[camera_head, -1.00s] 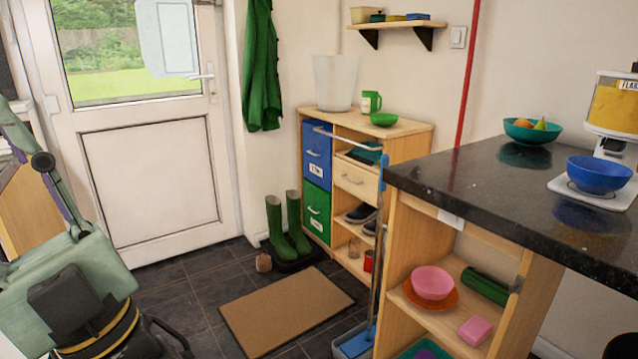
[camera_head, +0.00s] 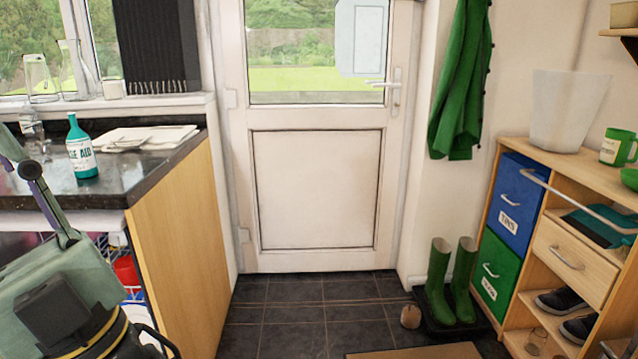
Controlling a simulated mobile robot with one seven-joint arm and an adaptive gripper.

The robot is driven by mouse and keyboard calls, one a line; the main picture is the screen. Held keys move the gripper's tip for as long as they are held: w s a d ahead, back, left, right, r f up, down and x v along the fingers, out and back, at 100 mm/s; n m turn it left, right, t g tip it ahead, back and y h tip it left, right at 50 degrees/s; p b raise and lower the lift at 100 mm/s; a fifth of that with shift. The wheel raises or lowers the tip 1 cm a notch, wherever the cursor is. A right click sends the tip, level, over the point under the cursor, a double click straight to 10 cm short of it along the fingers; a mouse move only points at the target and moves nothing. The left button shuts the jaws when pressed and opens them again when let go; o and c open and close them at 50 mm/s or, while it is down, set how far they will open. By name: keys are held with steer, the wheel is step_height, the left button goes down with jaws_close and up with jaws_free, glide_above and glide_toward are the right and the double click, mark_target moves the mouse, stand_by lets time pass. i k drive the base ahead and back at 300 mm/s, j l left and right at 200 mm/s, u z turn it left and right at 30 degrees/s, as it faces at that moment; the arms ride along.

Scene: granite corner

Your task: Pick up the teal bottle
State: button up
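The teal bottle (camera_head: 81,165) stands upright on the dark granite counter (camera_head: 110,183) at the left, near its front edge. It has a narrow neck and a white label, of which the letters "SE AID" can be read. My own arm and body parts fill the lower left corner, below and in front of the bottle in the picture. I cannot make out gripper fingers in this view. Nothing is seen touching the bottle.
Glass carafes (camera_head: 73,70) stand on the sill behind. An open dishwasher-like rack shows below the counter. Dark floor tiles (camera_head: 300,325) before the white door (camera_head: 318,190) are clear.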

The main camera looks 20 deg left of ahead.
mark_target(78, 144)
steer(key=i+u, duration=0.4)
steer(key=i+l+u, duration=0.15)
steer(key=u, duration=0.25)
steer(key=i+l+u, duration=0.2)
steer(key=u, duration=0.2)
steer(key=i+l+u, duration=0.75)
